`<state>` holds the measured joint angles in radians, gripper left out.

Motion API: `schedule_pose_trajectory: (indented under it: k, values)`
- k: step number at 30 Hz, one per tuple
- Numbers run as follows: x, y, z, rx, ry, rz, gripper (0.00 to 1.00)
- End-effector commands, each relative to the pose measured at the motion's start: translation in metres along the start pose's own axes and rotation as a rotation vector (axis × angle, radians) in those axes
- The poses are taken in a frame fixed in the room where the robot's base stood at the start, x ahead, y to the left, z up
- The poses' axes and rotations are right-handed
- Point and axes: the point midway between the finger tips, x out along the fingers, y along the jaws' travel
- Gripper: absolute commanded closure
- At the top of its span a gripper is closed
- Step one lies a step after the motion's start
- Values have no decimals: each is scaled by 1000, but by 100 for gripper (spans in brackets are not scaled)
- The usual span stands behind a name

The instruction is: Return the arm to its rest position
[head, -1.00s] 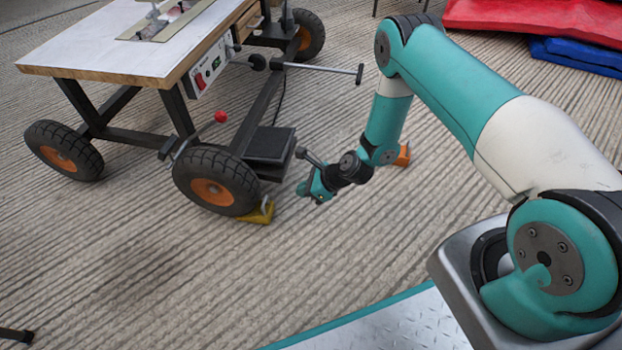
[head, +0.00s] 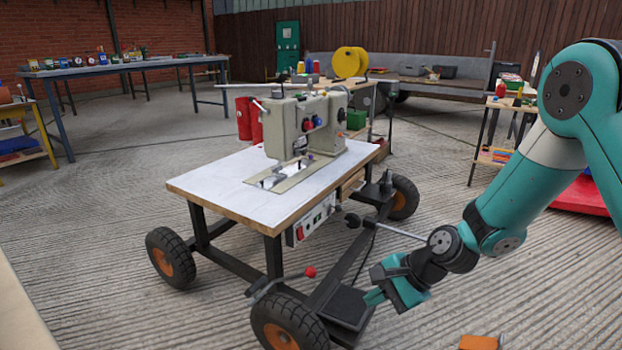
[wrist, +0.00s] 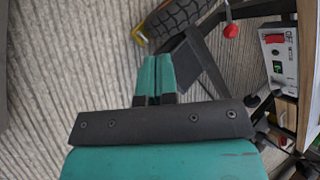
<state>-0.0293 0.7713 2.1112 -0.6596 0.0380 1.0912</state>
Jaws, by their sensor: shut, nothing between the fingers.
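My teal and black gripper (head: 374,298) is at the lower right of the head view, just right of the black pedal (head: 345,306) under the wheeled sewing table (head: 240,195). In the wrist view its two teal fingers (wrist: 158,75) lie side by side, closed with nothing between them. My arm comes down from the right edge, bent at the elbow, and the gripper is held in the air pointing left. Whether it touches the table's frame cannot be told, but it looks apart.
The table carries a sewing machine (head: 310,125) and stands on black tyres (head: 290,325). A red-knobbed lever (head: 310,272) sticks out from its frame. An orange block (head: 478,342) lies on the ground below my arm. Ribbed ground is open at the left. A workbench (head: 130,67) stands behind.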

Motion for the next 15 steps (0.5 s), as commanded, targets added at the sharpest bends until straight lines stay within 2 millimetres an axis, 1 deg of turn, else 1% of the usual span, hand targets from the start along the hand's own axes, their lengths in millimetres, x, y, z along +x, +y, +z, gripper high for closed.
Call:
schedule_pose_trajectory:
  k: [1, 4, 5, 6, 7, 9, 12, 15]
  values:
    - [-32, -14, 29, -138, 1, 23, 100]
    - [-79, -20, 76, -404, -7, 82, 100]
    - [-93, -20, 90, -483, -9, 100, 100]
    - [-111, -18, 108, -587, -15, 124, 100]
    - [-124, -16, 122, -664, -18, 141, 100]
    - [-153, -8, 150, -833, -29, 181, 100]
    - [-186, 6, 180, -1035, -46, 232, 100]
    - [-211, 22, 204, -1196, -63, 273, 100]
